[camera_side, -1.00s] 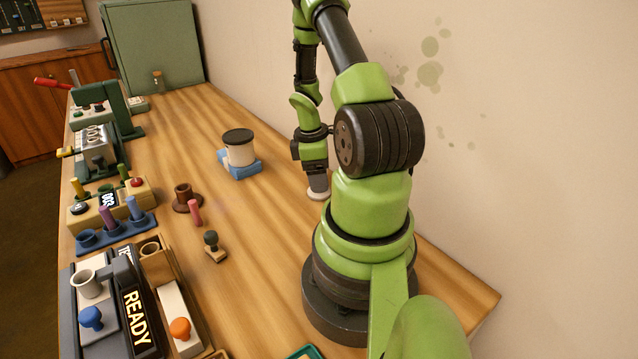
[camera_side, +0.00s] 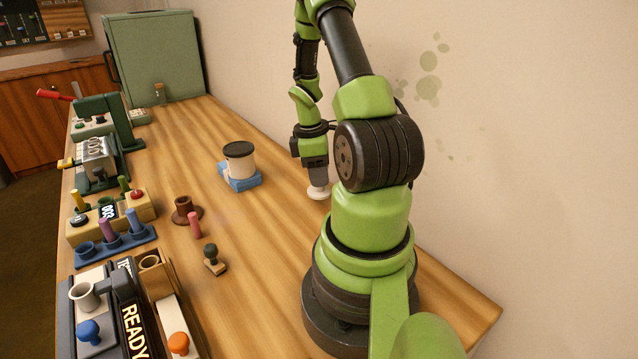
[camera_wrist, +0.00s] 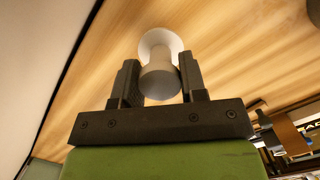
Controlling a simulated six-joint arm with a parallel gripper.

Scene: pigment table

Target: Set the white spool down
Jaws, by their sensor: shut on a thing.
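The white spool (camera_side: 318,190) is at the lower end of my gripper (camera_side: 317,176), near the wall side of the table (camera_side: 275,250). In the wrist view the spool (camera_wrist: 160,82) sits between the two dark fingers of my gripper (camera_wrist: 158,66), which is shut on it. Its wide flange lies past the fingertips, towards the wood. The spool looks upright and very close to the table. I cannot tell whether its base touches the wood.
A blue stand (camera_side: 240,184) holds a dark-lidded white jar (camera_side: 239,164) to the left. A brown holder (camera_side: 185,210), a pink peg (camera_side: 195,225) and a dark-knobbed stamp (camera_side: 213,260) stand nearer. Devices line the left edge. Wood around the spool is clear.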

